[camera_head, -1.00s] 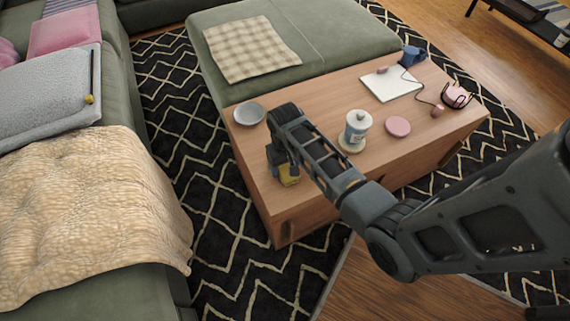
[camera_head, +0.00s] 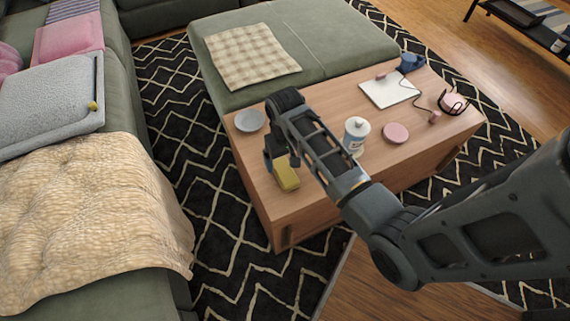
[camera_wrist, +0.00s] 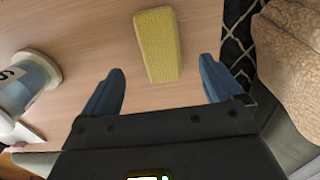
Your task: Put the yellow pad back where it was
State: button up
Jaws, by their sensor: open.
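The yellow pad (camera_head: 286,173) lies on the wooden table near its front left edge. In the wrist view the yellow pad (camera_wrist: 157,45) lies flat on the tabletop, lengthwise, ahead of the gap between my fingers. My gripper (camera_wrist: 160,88) is open and empty, with one blue-grey finger on each side of the pad's near end. In the head view my gripper (camera_head: 275,160) is just left of and behind the pad, partly hidden by my own arm.
The table (camera_head: 330,100) also bears a grey bowl (camera_head: 249,120), a white-and-blue container (camera_head: 356,135) on a round base, a pink disc (camera_head: 395,133), a white sheet (camera_head: 389,88), a blue mug (camera_head: 411,62) and a wire holder (camera_head: 453,102). A blanketed sofa (camera_head: 85,215) stands left.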

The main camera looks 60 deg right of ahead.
aim_at(285, 172)
jog(key=shift+r+p, duration=0.35)
jog(key=shift+r, duration=2.05)
jog(key=s+a+n+t+h, duration=0.25)
jog(key=s+a+t, duration=0.45)
jog(key=s+a, duration=0.5)
jog(key=s+a+r+n+t, duration=0.1)
jog(key=s+r, duration=0.3)
jog(key=r, duration=0.4)
jog(key=s+a+r+n+t+y, duration=0.1)
jog(key=s+a+r+n+t, duration=0.1)
jog(key=r, duration=0.6)
jog(key=s+a+r+n+t+y, duration=0.1)
jog(key=s+a+r+t, duration=0.3)
jog(key=r, duration=0.5)
jog(key=shift+s+t, duration=0.5)
jog(key=shift+s, duration=0.3)
jog(key=shift+y, duration=0.25)
notch_tip(285, 172, up, 6)
jog(key=p, duration=0.5)
jog(key=shift+f+p, duration=0.15)
jog(key=shift+p, duration=0.25)
